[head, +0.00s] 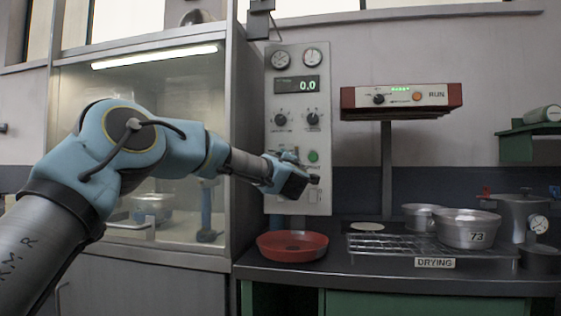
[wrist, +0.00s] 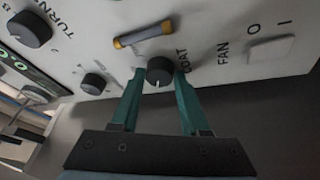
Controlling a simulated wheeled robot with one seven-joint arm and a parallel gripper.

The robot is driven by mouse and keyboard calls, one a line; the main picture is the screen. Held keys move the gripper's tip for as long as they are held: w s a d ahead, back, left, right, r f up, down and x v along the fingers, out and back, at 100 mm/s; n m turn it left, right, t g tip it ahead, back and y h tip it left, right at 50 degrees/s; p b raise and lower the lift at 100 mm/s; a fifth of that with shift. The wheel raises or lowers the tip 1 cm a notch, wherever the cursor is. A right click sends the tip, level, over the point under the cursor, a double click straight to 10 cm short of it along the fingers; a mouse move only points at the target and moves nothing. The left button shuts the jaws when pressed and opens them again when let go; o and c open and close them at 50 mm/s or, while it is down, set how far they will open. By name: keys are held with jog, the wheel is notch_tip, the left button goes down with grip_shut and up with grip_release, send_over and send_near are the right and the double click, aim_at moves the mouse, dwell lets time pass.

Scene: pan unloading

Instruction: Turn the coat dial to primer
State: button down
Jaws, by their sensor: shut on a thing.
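The coat dial (wrist: 160,69) is a round black knob on the pale control panel (wrist: 215,25), with the word COAT printed beside it. A small light mark on the knob faces the bottom of the wrist picture. My gripper (wrist: 160,77) has its two green fingers on either side of the knob, shut on it. In the head view my gripper (head: 294,180) is at the lower part of the panel (head: 292,70) and hides the coat dial. No primer marking is readable in either view.
Below the panel a red pan (head: 292,246) sits on the bench, left of the drying rack (head: 375,243) and metal pots (head: 467,230).

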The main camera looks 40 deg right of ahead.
jog(key=shift+c, duration=2)
grip_release()
jog(key=b+v, duration=0.2)
jog(key=v, duration=0.9)
